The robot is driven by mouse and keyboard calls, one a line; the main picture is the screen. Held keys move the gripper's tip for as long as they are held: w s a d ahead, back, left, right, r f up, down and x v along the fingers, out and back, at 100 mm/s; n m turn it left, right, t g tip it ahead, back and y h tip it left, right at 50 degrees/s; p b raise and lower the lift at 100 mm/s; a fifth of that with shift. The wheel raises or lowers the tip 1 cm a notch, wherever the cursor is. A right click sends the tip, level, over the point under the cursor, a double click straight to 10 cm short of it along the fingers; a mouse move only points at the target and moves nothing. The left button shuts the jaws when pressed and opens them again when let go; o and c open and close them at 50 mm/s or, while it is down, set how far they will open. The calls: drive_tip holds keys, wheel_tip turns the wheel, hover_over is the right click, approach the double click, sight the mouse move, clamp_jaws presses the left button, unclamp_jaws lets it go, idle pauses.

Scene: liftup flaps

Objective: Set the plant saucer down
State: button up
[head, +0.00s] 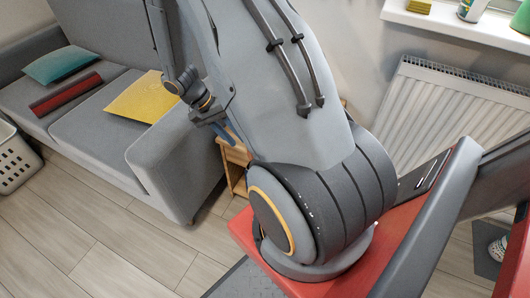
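I cannot make out a plant saucer in the head view. My gripper (222,130) shows only in part beside the sofa's right arm, pointing down, above and in front of a small wooden stand (236,160). My own arm covers much of the middle of the view and hides part of the stand. The fingers are too small and too covered to show whether they are open, shut or holding something.
A grey sofa (178,160) stands at the left, bearing a teal cushion (58,63), a dark red item (66,93) and a yellow item (140,97). A white basket (15,160) stands at the left edge. A radiator (445,115) lines the wall under a windowsill (455,26). The wooden floor (110,235) is clear.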

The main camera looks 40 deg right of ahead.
drive_tip(key=x, duration=0.7)
drive_tip(key=shift+w+f+b, duration=0.3)
drive_tip(key=shift+f+b, duration=0.05)
drive_tip(key=shift+d, duration=0.15)
drive_tip(key=shift+c, duration=0.2)
clamp_jaws()
